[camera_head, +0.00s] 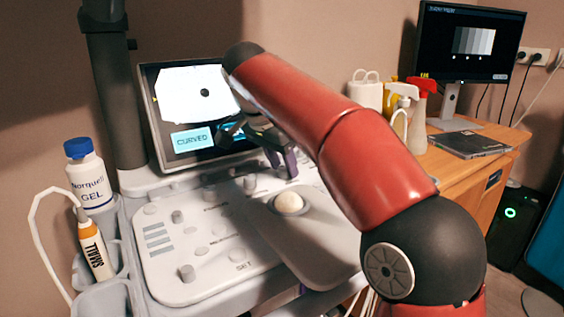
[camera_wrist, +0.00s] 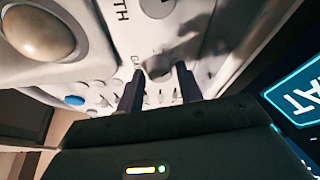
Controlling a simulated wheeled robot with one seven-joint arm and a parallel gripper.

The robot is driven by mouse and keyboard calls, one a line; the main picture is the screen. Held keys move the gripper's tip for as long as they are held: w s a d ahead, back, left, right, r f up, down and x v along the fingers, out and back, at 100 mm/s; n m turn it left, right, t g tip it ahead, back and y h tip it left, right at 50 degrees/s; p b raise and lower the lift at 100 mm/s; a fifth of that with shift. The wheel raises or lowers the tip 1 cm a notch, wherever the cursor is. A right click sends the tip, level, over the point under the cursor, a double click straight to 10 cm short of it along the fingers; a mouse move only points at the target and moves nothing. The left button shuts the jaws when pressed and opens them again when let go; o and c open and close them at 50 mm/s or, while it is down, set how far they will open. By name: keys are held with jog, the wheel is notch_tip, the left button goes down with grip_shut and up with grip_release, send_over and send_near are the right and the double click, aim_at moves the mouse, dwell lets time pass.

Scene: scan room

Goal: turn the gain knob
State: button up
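The ultrasound console panel (camera_head: 180,250) carries several grey knobs and buttons. In the wrist view, a grey round knob (camera_wrist: 160,66) sits beside small lettering that looks like "GAIN", only partly readable. My gripper (camera_wrist: 158,82) is open, with one dark finger on each side of this knob. The fingertips look close to the panel; I cannot tell whether they touch the knob. In the head view, my gripper (camera_head: 282,163) reaches down at the panel's back right, below the screen, and hides the knob there.
A pale trackball (camera_head: 290,203) sits in front of my gripper, and also shows in the wrist view (camera_wrist: 40,32). The screen (camera_head: 193,138) reading "CURVED" stands close behind. A gel bottle (camera_head: 90,180) is at left. Spray bottles (camera_head: 418,122) stand at right.

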jog(key=c, duration=0.6)
jog(key=shift+n, duration=0.3)
jog(key=shift+s+d+n+t+y, duration=0.1)
jog(key=shift+n+t+y, duration=0.3)
jog(key=shift+n, duration=0.9)
jog(key=shift+d+n+t+y, duration=0.1)
jog(key=shift+n+y, duration=0.5)
jog(key=shift+n, duration=0.7)
jog(key=shift+a, duration=0.1)
jog(key=o, duration=1)
jog(key=shift+r+p, duration=0.1)
jog(key=shift+p, duration=0.2)
